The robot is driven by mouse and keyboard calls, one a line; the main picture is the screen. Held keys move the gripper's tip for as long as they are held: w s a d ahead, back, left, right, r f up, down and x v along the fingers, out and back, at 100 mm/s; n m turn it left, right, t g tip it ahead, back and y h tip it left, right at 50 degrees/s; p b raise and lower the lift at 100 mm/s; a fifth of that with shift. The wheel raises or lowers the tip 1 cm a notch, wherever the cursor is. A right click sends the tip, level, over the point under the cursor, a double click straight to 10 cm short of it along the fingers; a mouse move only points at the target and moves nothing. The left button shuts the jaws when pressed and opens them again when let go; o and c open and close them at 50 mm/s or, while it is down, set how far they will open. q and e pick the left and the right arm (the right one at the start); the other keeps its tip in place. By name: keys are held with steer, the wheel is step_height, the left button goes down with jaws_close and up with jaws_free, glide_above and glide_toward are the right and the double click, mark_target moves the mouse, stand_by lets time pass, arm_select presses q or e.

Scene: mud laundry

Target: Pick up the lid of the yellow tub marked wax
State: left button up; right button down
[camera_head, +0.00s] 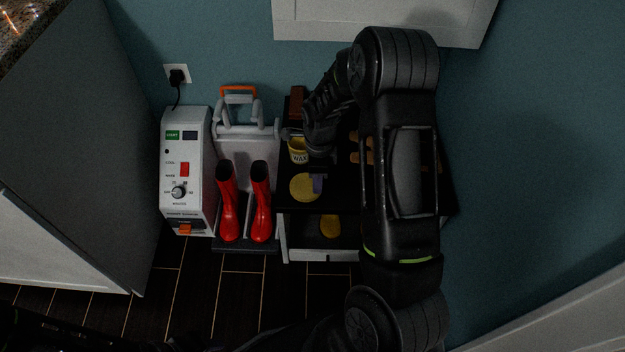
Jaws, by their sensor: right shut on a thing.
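The yellow tub (299,155) marked WAX stands upright on the black top of a low bench (287,204). My right arm reaches over the bench from the right, and my right gripper (293,134) is at the top of the tub, behind its label. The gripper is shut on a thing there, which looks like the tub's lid. Fingers and shadow hide most of the lid, and I cannot tell if it is clear of the rim. My left gripper is out of view.
A round yellow thing (304,187) with a purple-grey piece beside it lies in front of the tub. Red boots (229,205) and a white machine (183,170) stand left of the bench. My right arm covers much of the bench's right side.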

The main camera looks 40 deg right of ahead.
step_height(320, 180, up, 9)
steer(key=p, duration=0.1)
steer(key=shift+r+p, duration=0.15)
steer(key=shift+p, duration=0.2)
stand_by(0.4)
